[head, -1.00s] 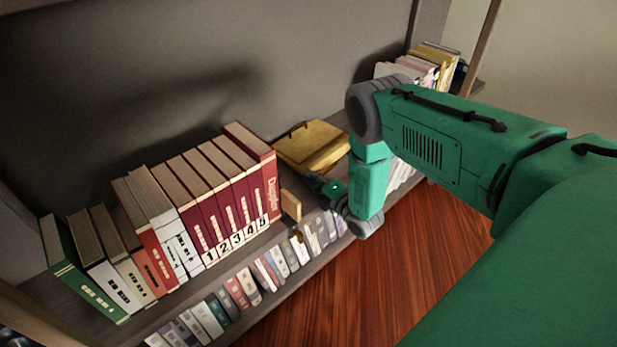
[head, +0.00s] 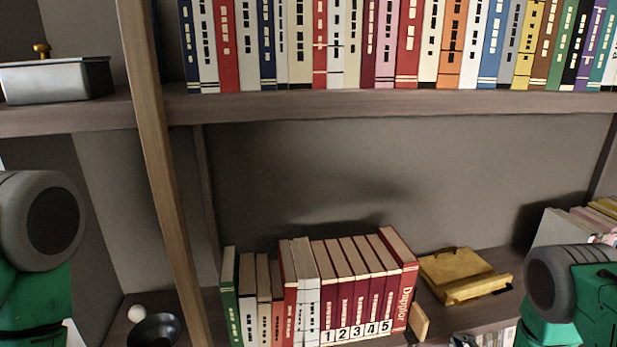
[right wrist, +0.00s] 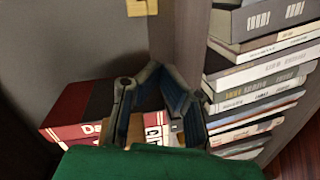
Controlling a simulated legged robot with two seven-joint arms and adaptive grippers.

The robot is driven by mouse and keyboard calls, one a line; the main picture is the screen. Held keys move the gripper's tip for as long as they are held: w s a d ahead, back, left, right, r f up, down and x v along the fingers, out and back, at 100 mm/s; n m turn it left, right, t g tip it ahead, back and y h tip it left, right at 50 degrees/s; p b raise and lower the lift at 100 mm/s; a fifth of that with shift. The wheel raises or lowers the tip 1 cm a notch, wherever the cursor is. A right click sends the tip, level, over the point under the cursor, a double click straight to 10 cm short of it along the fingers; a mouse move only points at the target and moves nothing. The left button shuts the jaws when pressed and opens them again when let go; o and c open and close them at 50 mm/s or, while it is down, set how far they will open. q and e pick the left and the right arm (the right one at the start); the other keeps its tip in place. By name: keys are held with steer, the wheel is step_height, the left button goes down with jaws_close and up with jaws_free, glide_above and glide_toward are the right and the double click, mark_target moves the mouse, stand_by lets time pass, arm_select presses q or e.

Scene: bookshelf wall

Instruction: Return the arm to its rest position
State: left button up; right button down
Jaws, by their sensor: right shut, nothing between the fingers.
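My right arm (head: 565,295) shows at the lower right of the head view, green with a dark grey round joint. Its gripper is below or outside that frame. The right wrist view shows the right gripper (right wrist: 152,112), its dark fingers shut with nothing between them. Beyond them lie red-spined books (right wrist: 75,115), apparently the numbered volumes. My left arm (head: 38,250) stands at the left edge of the head view; its gripper is not visible.
Red volumes numbered 1 to 5 (head: 350,290) stand upright on the lower shelf, beside a wooden bookend (head: 419,322). A yellow tray-like box (head: 462,275) lies right of them. A full book row (head: 400,45) fills the upper shelf (head: 400,104). A wooden post (head: 155,150) rises at left.

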steer(key=s+a+r+m+g+p, duration=0.1)
steer(key=s+a+m+g+p, duration=0.4)
steer(key=s+a, duration=0.35)
steer(key=s+a+r+m+g+p, duration=0.1)
steer(key=s+r+m+g, duration=0.2)
steer(key=s, duration=0.6)
steer(key=s+a+r+m+g+p, duration=0.1)
steer(key=s+a+r+m+g, duration=0.1)
steer(key=s, duration=0.7)
steer(key=s+a+r+m+g+p, duration=0.2)
steer(key=s+r+m+g, duration=0.2)
steer(key=s, duration=0.4)
steer(key=shift+s+a+r+m+g+h, duration=0.15)
steer(key=shift+s+r+m+g+h, duration=0.2)
steer(key=shift+g, duration=0.25)
steer(key=shift+a, duration=0.2)
